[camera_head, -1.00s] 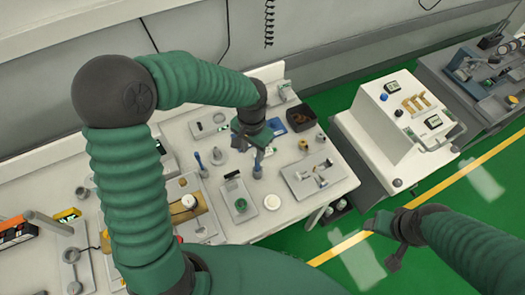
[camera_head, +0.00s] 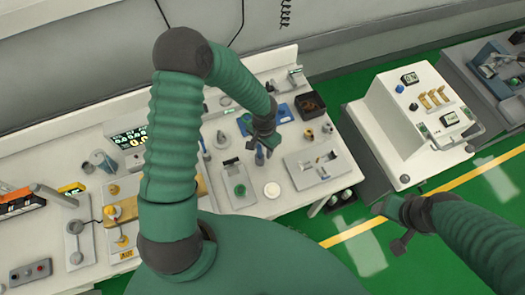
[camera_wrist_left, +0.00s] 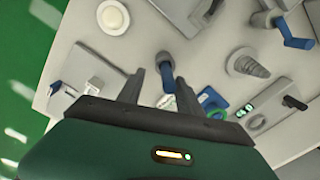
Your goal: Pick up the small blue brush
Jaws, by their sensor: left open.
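A small blue upright piece with a grey top, which looks like the brush (camera_head: 259,157), stands on the white table just below my left gripper (camera_head: 264,143). In the left wrist view the blue brush (camera_wrist_left: 169,84) shows between the two open fingers of my left gripper (camera_wrist_left: 160,76), its grey end pointing away. Whether the fingers touch it I cannot tell. A second blue-handled piece (camera_head: 205,148) stands further left on the table; a blue handle also shows at the right of the wrist view. My right gripper (camera_head: 388,229) hangs over the floor, its two fingers spread and empty.
A grey tray (camera_head: 305,178) with small parts lies to the right of the brush. A green round part on a plate (camera_head: 239,189) and a white disc (camera_head: 272,190) lie in front. A white cart (camera_head: 395,125) stands right.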

